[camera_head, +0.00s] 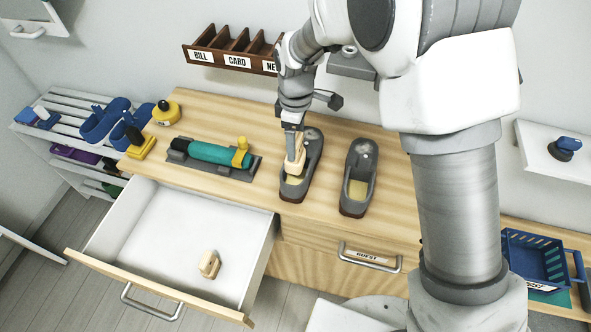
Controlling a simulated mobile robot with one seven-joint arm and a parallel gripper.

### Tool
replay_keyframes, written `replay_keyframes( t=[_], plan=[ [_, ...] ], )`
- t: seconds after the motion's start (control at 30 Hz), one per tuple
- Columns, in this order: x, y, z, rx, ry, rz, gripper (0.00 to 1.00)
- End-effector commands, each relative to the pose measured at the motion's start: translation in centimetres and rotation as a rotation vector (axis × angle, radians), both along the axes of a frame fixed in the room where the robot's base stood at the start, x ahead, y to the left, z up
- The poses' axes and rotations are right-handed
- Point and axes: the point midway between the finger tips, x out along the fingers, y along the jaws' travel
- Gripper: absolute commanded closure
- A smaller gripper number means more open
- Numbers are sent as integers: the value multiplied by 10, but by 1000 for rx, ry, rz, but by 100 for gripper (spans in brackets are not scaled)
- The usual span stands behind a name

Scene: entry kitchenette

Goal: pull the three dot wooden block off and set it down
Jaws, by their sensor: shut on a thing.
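My gripper (294,148) points down over the left grey shoe (311,160) on the wooden counter. It is shut on a pale wooden block (294,168), which is at the shoe's opening; I cannot tell whether it touches the shoe. Another small pale wooden block (209,264) with a raised part lies in the open white drawer (155,235). Dots are too small to make out on either block, so I cannot tell which is the three dot one.
A matching grey shoe (357,185) stands to the right. A teal cylinder (208,152) in a dark cradle is to the left. A labelled wooden rack (232,53) hangs on the wall behind. A blue basket (537,258) is far right. The drawer floor is mostly free.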

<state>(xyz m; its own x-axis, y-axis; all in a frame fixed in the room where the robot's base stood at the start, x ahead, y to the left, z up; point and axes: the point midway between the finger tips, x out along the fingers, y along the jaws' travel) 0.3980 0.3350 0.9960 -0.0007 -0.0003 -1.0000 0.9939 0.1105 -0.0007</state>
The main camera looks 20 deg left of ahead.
Motion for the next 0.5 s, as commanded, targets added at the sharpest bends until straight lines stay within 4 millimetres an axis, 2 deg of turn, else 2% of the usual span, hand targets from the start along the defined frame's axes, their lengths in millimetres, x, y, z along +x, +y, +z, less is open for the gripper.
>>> replay_keyframes(
  t=[0.5],
  plan=[
    [1,0,34,1,-2,1,100]
  ],
)
